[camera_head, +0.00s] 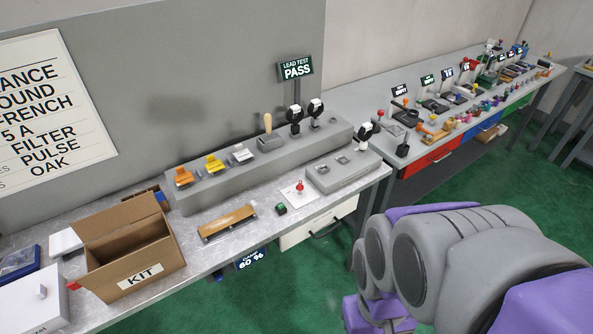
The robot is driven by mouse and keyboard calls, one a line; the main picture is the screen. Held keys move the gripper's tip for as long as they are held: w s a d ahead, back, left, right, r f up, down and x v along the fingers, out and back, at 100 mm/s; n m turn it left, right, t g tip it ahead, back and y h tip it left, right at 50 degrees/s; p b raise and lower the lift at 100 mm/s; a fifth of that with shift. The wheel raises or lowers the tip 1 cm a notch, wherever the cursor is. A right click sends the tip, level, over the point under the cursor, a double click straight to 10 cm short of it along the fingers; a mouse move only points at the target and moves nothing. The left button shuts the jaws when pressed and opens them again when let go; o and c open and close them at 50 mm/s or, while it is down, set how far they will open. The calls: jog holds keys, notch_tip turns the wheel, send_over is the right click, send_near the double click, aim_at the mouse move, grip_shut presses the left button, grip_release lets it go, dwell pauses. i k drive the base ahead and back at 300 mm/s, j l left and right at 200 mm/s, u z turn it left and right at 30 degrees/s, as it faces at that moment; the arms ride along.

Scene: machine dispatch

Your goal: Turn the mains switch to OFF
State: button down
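No label that I can read marks the mains switch. A lever with a pale wooden handle (267,125) stands upright on the long grey raised block (245,168) at the back of the near bench; I cannot tell whether it is the mains switch or what position it is in. My arm (425,255), grey and purple, fills the lower right, in front of the bench. My gripper is not in view.
Orange, yellow and white clips (214,165) sit on the block, left of the lever. A LEAD TEST PASS sign (296,69) stands behind. An open KIT box (135,264) is on the near bench. A second bench (418,165) with many small parts runs right.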

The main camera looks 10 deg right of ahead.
aim_at(299, 187)
jog(key=i+l+u, duration=0.15)
jog(key=i+l, duration=0.15)
jog(key=i+l+u, duration=0.1)
jog(key=i+l, duration=0.2)
jog(key=l, duration=0.15)
jog(key=i+l+u, duration=0.15)
jog(key=i+l, duration=0.15)
jog(key=l, duration=0.1)
